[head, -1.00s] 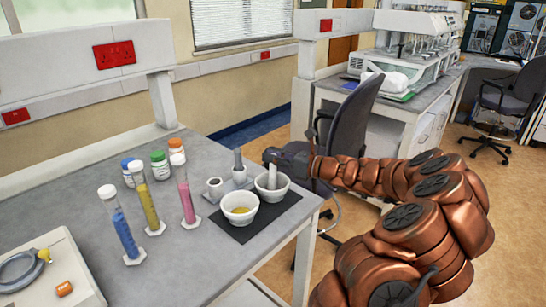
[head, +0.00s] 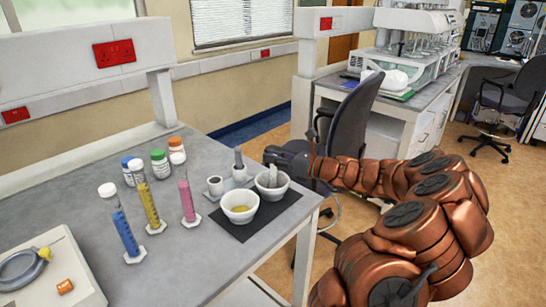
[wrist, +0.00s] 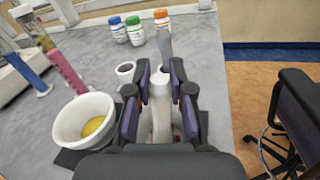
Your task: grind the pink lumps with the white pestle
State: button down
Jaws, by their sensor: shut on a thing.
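My gripper (wrist: 158,88) is shut on the white pestle (wrist: 160,112), with one finger on each side of its upper part. In the head view the pestle (head: 272,178) stands inside the right-hand white mortar (head: 281,189), leaning slightly. My gripper is above the mortar's far side there. In the wrist view my fingers and palm cover most of this mortar. The pink lumps are not clearly visible; the mortar's inside is mostly hidden.
A second white mortar (head: 239,215) with yellow contents stands close at the left on the dark mat (head: 243,233). Behind are a grey pestle (head: 238,158) upright in a holder and an empty holder (head: 215,186). Blue, yellow and pink cylinders (head: 187,201) and lidded bottles (head: 159,163) stand further left.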

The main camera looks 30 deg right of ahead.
jog(key=shift+s+d, duration=0.2)
jog(key=shift+s, duration=0.1)
jog(key=shift+w+d+p, duration=0.25)
jog(key=shift+d+p, duration=0.1)
jog(key=shift+p, duration=0.45)
jog(key=shift+w+a+p, duration=0.15)
jog(key=shift+w+p, duration=0.15)
jog(key=shift+w, duration=0.3)
jog(key=shift+a, duration=0.1)
